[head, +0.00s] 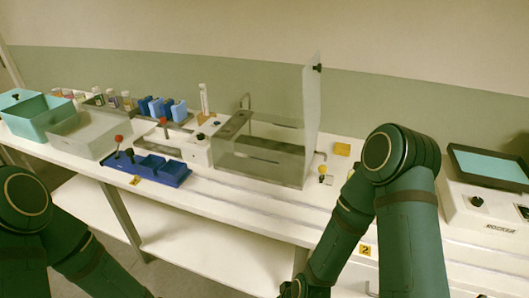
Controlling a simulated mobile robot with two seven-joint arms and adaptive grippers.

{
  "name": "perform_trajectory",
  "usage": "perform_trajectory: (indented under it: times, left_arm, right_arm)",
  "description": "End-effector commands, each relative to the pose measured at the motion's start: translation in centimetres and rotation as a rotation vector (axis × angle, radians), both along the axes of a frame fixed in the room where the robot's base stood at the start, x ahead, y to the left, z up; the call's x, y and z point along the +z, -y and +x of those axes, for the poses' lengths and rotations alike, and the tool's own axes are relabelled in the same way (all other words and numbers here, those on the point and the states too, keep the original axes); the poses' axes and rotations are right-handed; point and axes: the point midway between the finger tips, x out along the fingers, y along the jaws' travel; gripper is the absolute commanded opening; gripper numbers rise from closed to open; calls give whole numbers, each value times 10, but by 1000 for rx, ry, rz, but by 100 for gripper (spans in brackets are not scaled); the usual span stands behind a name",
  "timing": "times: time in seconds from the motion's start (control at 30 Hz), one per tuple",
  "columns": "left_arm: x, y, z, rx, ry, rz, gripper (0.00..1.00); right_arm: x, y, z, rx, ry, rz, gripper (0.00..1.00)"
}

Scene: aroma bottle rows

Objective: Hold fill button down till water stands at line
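A clear-walled tank (290,165) stands mid-bench with its clear lid (311,120) upright. Whether it holds water, and any fill line, cannot be made out. A white control panel (198,154) with small knobs adjoins its left side. A small yellow-topped fitting (322,169) stands at its right. I cannot tell which of these is the fill button. My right arm is bent in front of the bench, its forearm running down to the bottom edge. My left arm is at the lower left.
A blue tray (160,172) with red-knobbed levers, blue racks (160,110), a grey bin (85,132) and a teal box (35,115) stand left. A white device (485,205) with a dark-framed top stands right. The bench front (250,205) below the tank is clear.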

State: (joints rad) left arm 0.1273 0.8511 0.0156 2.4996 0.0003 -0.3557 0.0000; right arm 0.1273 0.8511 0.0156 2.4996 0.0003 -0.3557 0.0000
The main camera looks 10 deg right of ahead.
Motion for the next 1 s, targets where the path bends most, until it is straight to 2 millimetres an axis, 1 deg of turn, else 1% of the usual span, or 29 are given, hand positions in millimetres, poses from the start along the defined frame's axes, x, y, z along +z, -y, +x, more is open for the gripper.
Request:
perform_trajectory:
  times: [0.67,0.7,0.73,1.0]
  left_arm:
    - [0,0,0,0,0,0,61]
    - [0,0,0,0,0,0,54]
    - [0,0,0,0,0,0,46]
    - [0,0,0,0,0,0,46]
  right_arm:
    - [0,0,0,0,0,0,0]
    - [0,0,0,0,0,0,2]
    - [0,0,0,0,0,0,0]
    - [0,0,0,0,0,0,0]
